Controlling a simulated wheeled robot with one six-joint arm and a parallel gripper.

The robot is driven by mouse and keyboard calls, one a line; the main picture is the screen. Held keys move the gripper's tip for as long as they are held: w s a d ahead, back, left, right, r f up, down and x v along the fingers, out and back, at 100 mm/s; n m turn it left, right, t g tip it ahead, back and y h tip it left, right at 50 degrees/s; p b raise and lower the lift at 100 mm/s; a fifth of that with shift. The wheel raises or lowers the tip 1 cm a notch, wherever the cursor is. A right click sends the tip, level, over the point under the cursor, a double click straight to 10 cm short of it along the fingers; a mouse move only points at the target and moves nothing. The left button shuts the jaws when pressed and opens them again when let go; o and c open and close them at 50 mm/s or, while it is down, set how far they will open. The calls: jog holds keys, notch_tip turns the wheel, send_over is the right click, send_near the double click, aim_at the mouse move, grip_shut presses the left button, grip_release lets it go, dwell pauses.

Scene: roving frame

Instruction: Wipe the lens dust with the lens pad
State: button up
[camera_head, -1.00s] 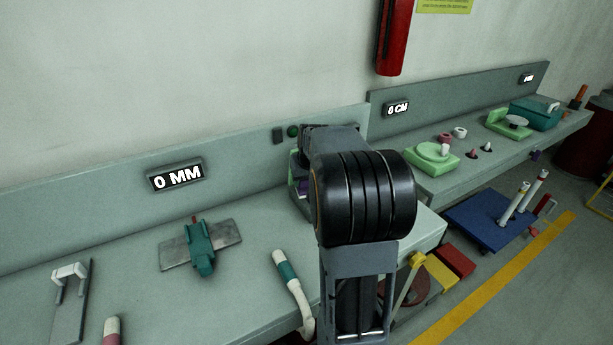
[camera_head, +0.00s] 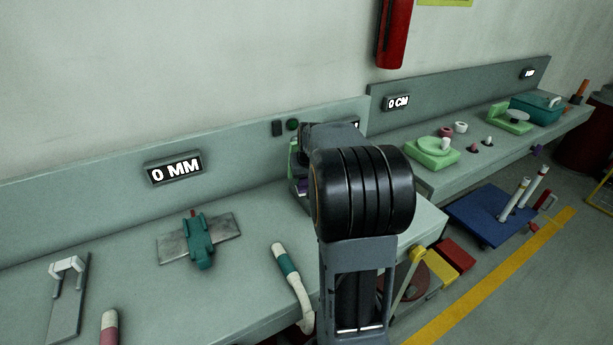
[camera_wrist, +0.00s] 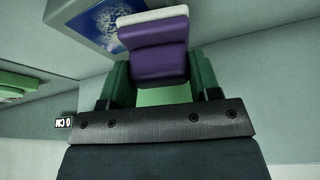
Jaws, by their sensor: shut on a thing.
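The lens pad (camera_wrist: 158,62), a purple block with a white strip along its far edge, is between the two green fingers of my gripper (camera_wrist: 160,80) in the wrist view. My gripper is shut on it. Beyond the pad is a dark blue panel (camera_wrist: 104,24) with pale speckles that look like dust, set in a grey frame. The white strip overlaps the panel's right part in the picture; I cannot tell whether they touch. In the head view my arm hides most of this, and only a bit of purple (camera_head: 301,187) shows beside it.
The grey bench (camera_head: 120,250) holds a teal clamp on a metal plate (camera_head: 198,241), a white-and-teal bent handle (camera_head: 288,270) and a white handle on a plate (camera_head: 70,290). A second bench (camera_head: 450,180) with green fixtures stands at right. A blue platform (camera_head: 485,222) is on the floor.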

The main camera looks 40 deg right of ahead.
jog(key=shift+f+b, duration=0.85)
jog(key=shift+f, duration=0.2)
jog(key=shift+s+d+r, duration=0.1)
jog(key=shift+d, duration=0.7)
jog(key=shift+s+d+r, duration=0.1)
jog(key=shift+d, duration=0.65)
jog(key=shift+s+d+f, duration=0.1)
jog(key=shift+s+d, duration=0.05)
jog(key=shift+d, duration=0.85)
jog(key=shift+s+d+f, duration=0.1)
jog(key=shift+s+d, duration=0.05)
jog(key=shift+d, duration=0.9)
jog(key=shift+s+d+f, duration=0.1)
jog(key=shift+s+d, duration=0.05)
jog(key=shift+d, duration=0.85)
jog(key=shift+w+a+r, duration=0.1)
jog(key=shift+w+a, duration=0.05)
jog(key=shift+a, duration=0.7)
jog(key=shift+w+a+r, duration=0.1)
jog(key=shift+a, duration=0.7)
jog(key=shift+w+a+f+b, duration=0.15)
jog(key=shift+a+b, duration=0.1)
jog(key=shift+a, duration=0.75)
jog(key=shift+w+a+r+b, duration=0.1)
jog(key=shift+a+b, duration=0.2)
jog(key=shift+a, duration=0.7)
jog(key=shift+w+a+f+b, duration=0.15)
jog(key=shift+a+b, duration=0.1)
jog(key=shift+a, duration=0.75)
jog(key=shift+r, duration=0.1)
